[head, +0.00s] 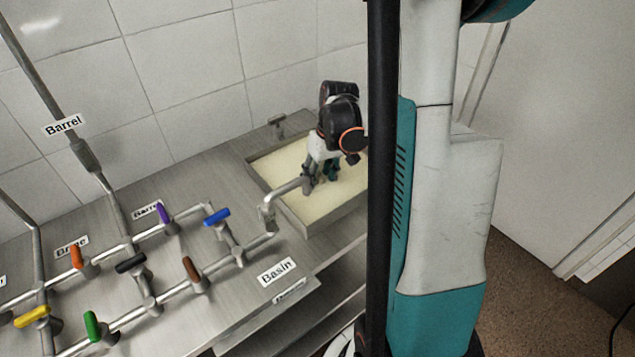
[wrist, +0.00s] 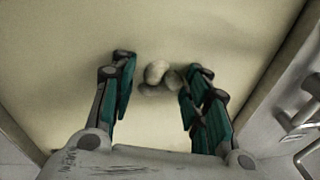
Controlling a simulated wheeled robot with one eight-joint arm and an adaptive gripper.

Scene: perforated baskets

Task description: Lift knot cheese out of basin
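The knot cheese (wrist: 157,74) shows in the wrist view as a small, pale, lumpy knot in the basin's cream-coloured contents. In the head view I cannot make it out; my gripper hides that spot. The basin (head: 337,217) is a rectangular metal tub set in the counter, filled with a pale cream surface. My gripper (wrist: 160,90) is open, with its teal-padded fingers apart on the left and right of the knot cheese. Nothing is clearly held between them. In the head view my gripper (head: 320,180) points down into the basin.
A metal spout (head: 285,190) reaches over the basin's left edge, close to my gripper. Pipes with coloured valve handles, such as a blue one (head: 217,216), cover the counter to the left. A tiled wall (head: 190,70) stands behind the basin.

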